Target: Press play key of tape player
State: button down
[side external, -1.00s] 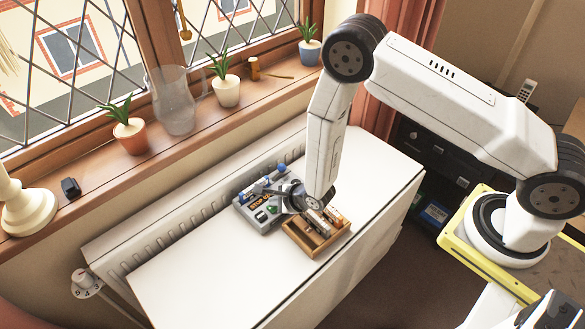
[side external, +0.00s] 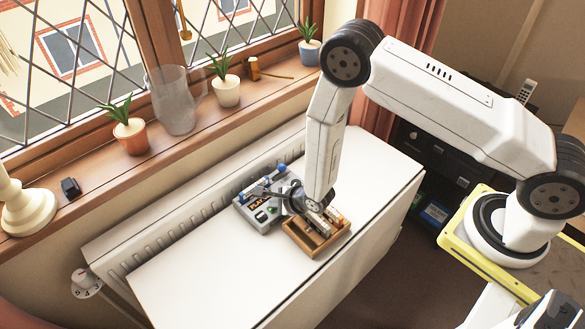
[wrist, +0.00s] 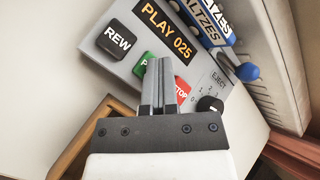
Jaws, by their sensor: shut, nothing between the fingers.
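The grey tape player (side external: 244,211) lies on the white table top. In the wrist view its display (wrist: 166,30) reads PLAY 025 in yellow on black. A black REW key (wrist: 117,39), a green key (wrist: 142,64) and a red STOP key (wrist: 182,91) sit in a row below it. The green key's label is mostly covered by my fingers; a P shows. My gripper (wrist: 158,64) is shut and empty, with its fingertips over or on the green key. Contact with the key cannot be told. In the side view my gripper (side external: 266,192) is over the player.
A wooden box (side external: 318,248) with cassettes stands right beside the player, under my wrist. A blue-labelled cassette (wrist: 205,20) and a blue knob (wrist: 247,72) are at the player's far side. A radiator (side external: 150,248) and windowsill run behind. The table's front left is clear.

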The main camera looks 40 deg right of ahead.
jog(key=shift+r, duration=0.95)
jog(key=shift+r, duration=0.15)
jog(key=shift+r, duration=2.3)
jog(key=shift+d+r, duration=0.1)
